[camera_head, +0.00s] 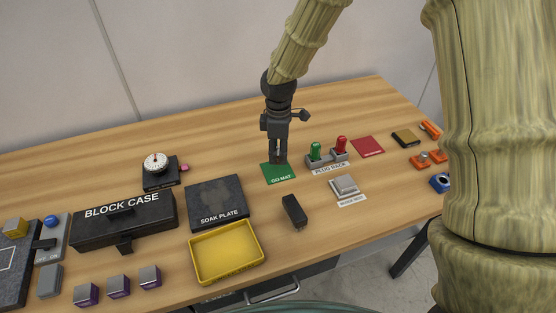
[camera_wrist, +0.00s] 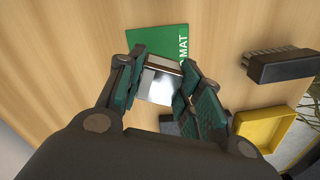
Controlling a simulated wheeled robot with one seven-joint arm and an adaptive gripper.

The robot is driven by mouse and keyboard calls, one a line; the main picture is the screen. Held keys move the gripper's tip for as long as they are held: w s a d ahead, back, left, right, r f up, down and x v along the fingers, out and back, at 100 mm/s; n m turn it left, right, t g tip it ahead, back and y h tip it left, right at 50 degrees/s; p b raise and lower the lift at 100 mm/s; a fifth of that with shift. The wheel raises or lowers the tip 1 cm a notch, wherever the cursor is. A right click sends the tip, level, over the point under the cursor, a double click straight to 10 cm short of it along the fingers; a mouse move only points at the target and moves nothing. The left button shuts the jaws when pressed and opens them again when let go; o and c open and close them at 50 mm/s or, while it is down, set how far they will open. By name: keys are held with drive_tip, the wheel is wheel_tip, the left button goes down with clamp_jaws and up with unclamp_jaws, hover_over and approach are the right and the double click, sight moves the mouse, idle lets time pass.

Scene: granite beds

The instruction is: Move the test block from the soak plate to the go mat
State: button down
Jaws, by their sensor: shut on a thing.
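My gripper (camera_head: 279,157) is over the green go mat (camera_head: 279,176) in the head view, pointing down. In the wrist view my gripper (camera_wrist: 158,82) is shut on a shiny metal test block (camera_wrist: 160,84), its two fingers on opposite sides. The go mat (camera_wrist: 150,38) shows just beyond the block there. I cannot tell whether the block touches the mat. The fingers mostly hide the block in the head view. The dark soak plate (camera_head: 230,214) lies to the left, with a stain in its middle and no block on it.
A plug rack (camera_head: 327,160) with green and red plugs stands right of the go mat, near a grey block on a plate (camera_head: 345,186). A black brush (camera_head: 294,212) and yellow tray (camera_head: 196,260) are in front. The block case (camera_head: 125,225) and dial gauge (camera_head: 158,170) are left.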

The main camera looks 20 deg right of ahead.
sight(278, 161)
drive_tip(key=shift+f+p, duration=0.45)
drive_tip(key=shift+f, duration=1.7)
drive_tip(key=shift+f, duration=0.1)
drive_tip(key=c, duration=1)
unclamp_jaws()
drive_tip(key=shift+o, duration=0.2)
wheel_tip(278, 161, up, 12)
drive_tip(key=b, duration=0.2)
drive_tip(key=shift+b, duration=0.3)
